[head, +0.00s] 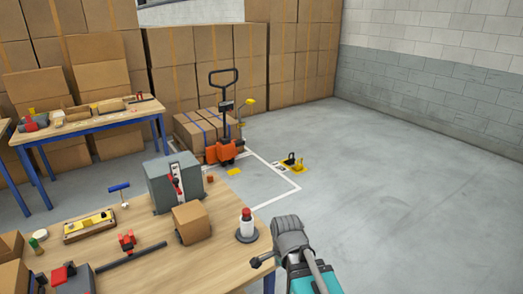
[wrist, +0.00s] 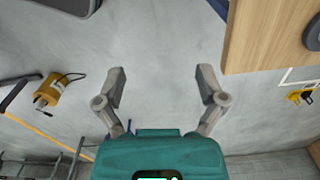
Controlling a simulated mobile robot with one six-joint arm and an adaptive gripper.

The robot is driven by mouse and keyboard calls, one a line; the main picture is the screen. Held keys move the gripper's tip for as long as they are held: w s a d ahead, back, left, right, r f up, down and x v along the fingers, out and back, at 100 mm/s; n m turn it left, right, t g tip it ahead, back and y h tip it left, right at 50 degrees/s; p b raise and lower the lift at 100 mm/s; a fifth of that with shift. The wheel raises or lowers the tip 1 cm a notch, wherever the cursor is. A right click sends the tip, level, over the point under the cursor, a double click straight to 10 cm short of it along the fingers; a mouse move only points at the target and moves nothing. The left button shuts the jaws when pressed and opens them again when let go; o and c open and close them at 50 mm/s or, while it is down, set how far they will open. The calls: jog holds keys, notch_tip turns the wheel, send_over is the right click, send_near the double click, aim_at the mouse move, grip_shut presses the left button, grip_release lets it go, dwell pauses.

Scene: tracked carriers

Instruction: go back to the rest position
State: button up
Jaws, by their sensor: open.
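In the wrist view, my gripper (wrist: 160,88) has its two grey fingers spread apart with nothing between them, and bare grey floor shows beyond. In the head view, only part of my arm shows at the bottom, at the right of the near wooden table (head: 155,270). The fingertips cannot be made out clearly there. The near table's edge also shows at the upper right of the wrist view (wrist: 270,35), apart from the fingers.
An orange pallet jack (head: 224,150) stands by stacked boxes behind. Floor at the right is clear. A yellow device (wrist: 55,93) shows at the wrist view's left.

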jog(key=d+n, duration=1)
jog(key=n, duration=0.2)
jog(key=shift+s+d+n, duration=0.2)
jog(key=shift+s+n, duration=0.05)
jog(key=shift+n, duration=0.05)
dwell(0.7)
